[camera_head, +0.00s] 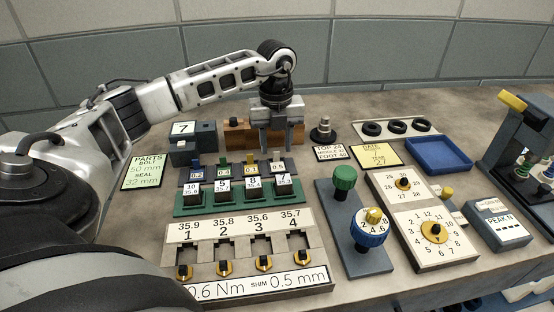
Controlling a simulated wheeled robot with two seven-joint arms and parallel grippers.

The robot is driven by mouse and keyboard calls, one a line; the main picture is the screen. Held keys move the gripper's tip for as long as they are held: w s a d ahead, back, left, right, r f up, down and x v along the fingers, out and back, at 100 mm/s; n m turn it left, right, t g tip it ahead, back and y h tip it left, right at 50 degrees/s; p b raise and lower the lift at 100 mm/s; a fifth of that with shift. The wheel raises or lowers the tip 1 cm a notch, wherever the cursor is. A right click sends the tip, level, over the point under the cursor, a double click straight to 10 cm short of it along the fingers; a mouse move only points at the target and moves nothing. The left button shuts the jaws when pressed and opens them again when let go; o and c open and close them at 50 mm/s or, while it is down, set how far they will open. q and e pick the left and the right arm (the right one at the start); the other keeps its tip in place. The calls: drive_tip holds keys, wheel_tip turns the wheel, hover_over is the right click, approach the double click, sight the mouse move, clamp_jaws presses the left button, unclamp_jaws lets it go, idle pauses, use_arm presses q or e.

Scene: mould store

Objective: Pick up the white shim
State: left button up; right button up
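Several small dark holders stand in a row at the table's middle, each with a number label and a small coloured tab. The tab on the rightmost holder (276,168) looks white or cream and seems to be the white shim (277,156); the others look blue, green and yellow. My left gripper (277,148) points down just above or behind that holder. Its two fingers are apart with nothing visible between them. I cannot tell whether they straddle the white tab. My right gripper is out of view.
A green rack (185,211) of numbered dark blocks stands in front of the holders. Wooden blocks (235,132) stand behind, near the gripper. A knob stand (341,215), dial board (412,256) and blue tray (440,168) lie to the right. A slotted panel (210,231) is in front.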

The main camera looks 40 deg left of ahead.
use_arm(q)
drive_tip(key=shift+f, duration=0.7)
clamp_jaws()
drive_tip(key=shift+r, duration=0.15)
drive_tip(key=shift+r, duration=0.3)
wheel_tip(320, 180, up, 2)
drive_tip(key=s+d+r+b, duration=0.1)
drive_tip(key=s+d+r, duration=0.9)
